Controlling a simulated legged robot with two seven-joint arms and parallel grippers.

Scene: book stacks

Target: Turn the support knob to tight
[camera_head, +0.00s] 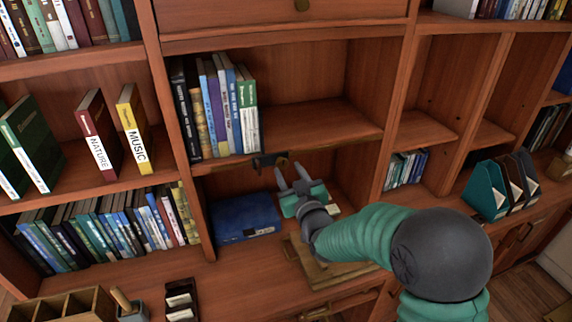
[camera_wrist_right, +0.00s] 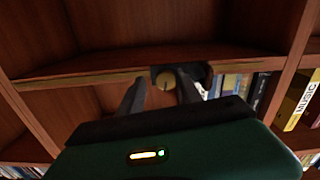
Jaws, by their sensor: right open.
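The support knob is a small round brass knob (camera_wrist_right: 166,83) on a dark bracket under the shelf's front edge, seen in the right wrist view. In the head view the dark bracket (camera_head: 266,160) shows at that shelf edge, and the knob's face is hard to make out. My right gripper (camera_head: 289,169) is open and empty just below and to the right of the bracket. In the right wrist view its two fingers (camera_wrist_right: 161,80) point up at the knob, one on either side in the picture. I cannot tell whether they touch it. My left gripper is not in view.
Several upright books (camera_head: 221,108) stand on the shelf board (camera_head: 320,134) above my gripper. A blue box (camera_head: 244,217) lies in the compartment below, left of the gripper. A wooden upright (camera_head: 396,105) bounds the bay on the right. The shelf right of the books is clear.

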